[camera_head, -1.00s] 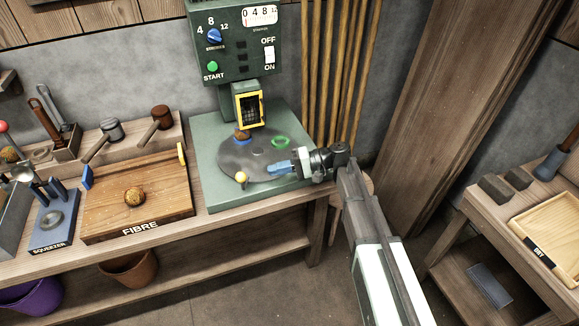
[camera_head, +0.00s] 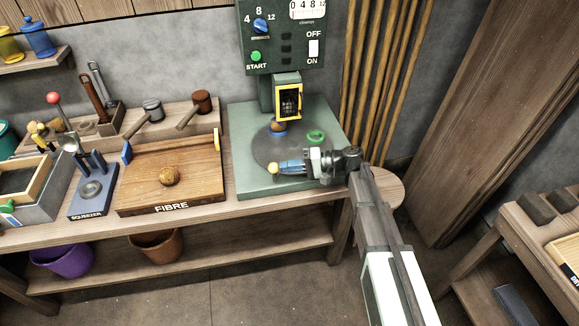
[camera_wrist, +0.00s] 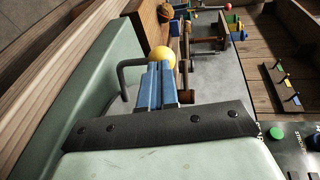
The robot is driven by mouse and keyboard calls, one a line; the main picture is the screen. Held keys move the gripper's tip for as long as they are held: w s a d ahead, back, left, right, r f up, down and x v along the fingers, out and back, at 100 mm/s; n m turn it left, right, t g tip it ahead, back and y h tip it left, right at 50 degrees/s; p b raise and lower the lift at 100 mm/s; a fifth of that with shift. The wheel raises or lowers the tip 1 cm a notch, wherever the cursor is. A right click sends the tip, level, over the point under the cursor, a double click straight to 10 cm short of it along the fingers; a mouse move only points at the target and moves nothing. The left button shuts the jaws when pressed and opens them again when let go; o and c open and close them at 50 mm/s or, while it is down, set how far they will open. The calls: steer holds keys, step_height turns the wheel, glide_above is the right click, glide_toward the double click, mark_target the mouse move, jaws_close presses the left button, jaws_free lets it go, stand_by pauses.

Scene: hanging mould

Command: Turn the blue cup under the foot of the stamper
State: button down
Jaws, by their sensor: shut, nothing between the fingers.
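The blue cup (camera_head: 279,132) shows as a blue rim with a brown ball in it, on the left rear of the grey turntable (camera_head: 266,153). It is just below and left of the yellow-framed head of the stamper (camera_head: 288,101); the foot itself I cannot make out. A yellow knob (camera_head: 273,168) stands at the turntable's front left edge; in the wrist view the yellow knob (camera_wrist: 161,57) is right beyond my fingertips, beside a bent grey bar. My gripper (camera_head: 281,167) is shut and empty, its blue fingers close to the knob; contact is unclear.
A green cup (camera_head: 315,137) sits on the turntable's right. The squeezer (camera_head: 91,197) is further left. A round wooden stool (camera_head: 388,188) stands right of the bench.

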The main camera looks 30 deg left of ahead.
steer(key=shift+s+a+m+t+y, duration=0.4)
steer(key=shift+s+a+m+t, duration=0.25)
steer(key=shift+t, duration=0.25)
steer(key=shift+s+a+m+t+y, duration=0.1)
steer(key=shift+a+m+t+y, duration=0.2)
steer(key=shift+a+m+t, duration=0.4)
steer(key=a, duration=0.1)
steer(key=a+t, duration=0.1)
steer(key=shift+s+a+m, duration=0.25)
steer(key=shift+s+a, duration=0.1)
steer(key=shift+a+m+t+y, duration=0.3)
steer(key=shift+a+m+t, duration=0.3)
steer(key=shift+a+t, duration=0.2)
steer(key=shift+r, duration=0.1)
steer(key=v, duration=1.4)
steer(key=shift+w+d, duration=0.25)
